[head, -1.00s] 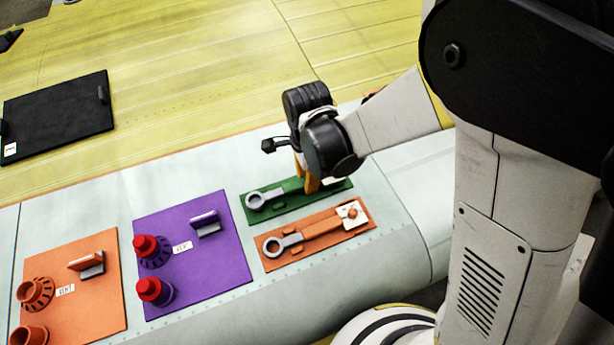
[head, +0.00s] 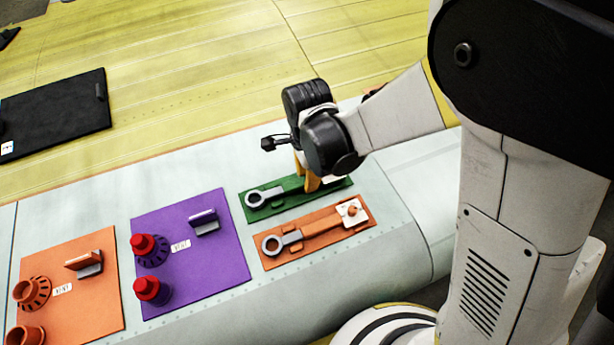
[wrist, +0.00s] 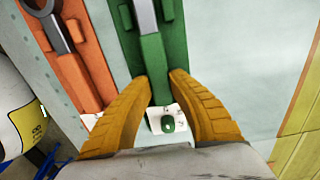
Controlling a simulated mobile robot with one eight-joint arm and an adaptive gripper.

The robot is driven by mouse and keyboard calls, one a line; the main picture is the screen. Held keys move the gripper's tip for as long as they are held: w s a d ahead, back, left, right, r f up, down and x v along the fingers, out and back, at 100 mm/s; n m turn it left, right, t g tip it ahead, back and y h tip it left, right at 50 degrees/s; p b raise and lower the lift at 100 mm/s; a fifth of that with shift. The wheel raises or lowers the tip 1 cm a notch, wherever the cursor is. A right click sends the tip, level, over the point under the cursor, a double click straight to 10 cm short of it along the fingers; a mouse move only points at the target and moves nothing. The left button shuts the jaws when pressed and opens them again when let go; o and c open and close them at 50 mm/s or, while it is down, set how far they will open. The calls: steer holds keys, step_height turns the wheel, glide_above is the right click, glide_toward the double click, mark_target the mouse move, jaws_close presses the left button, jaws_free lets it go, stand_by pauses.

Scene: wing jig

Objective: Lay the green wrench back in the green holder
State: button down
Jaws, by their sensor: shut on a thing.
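The green wrench has a grey ring end (head: 255,199) over the left end of the green holder (head: 292,206). In the wrist view its green handle (wrist: 153,62) runs along the holder (wrist: 178,50), in line with it. My gripper (wrist: 160,78) is shut on the handle, a finger on each side, and it also shows over the holder's right half in the head view (head: 306,184). The wrench looks on or just above the holder; I cannot tell whether it is fully seated. The fingers and wrist hide the right end in the head view.
An orange holder (head: 267,264) with an orange-handled wrench (head: 315,229) lies beside it, nearer the front. A purple board (head: 226,272) with red-topped parts and an orange board (head: 100,318) are to the left. Pale wing surface is clear right of the green holder.

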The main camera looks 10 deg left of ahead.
steer(key=shift+f+b, duration=0.4)
steer(key=shift+f, duration=0.05)
steer(key=c, duration=1.2)
jaws_free()
steer(key=shift+c, duration=0.2)
steer(key=shift+r, duration=0.1)
step_height(320, 180, up, 12)
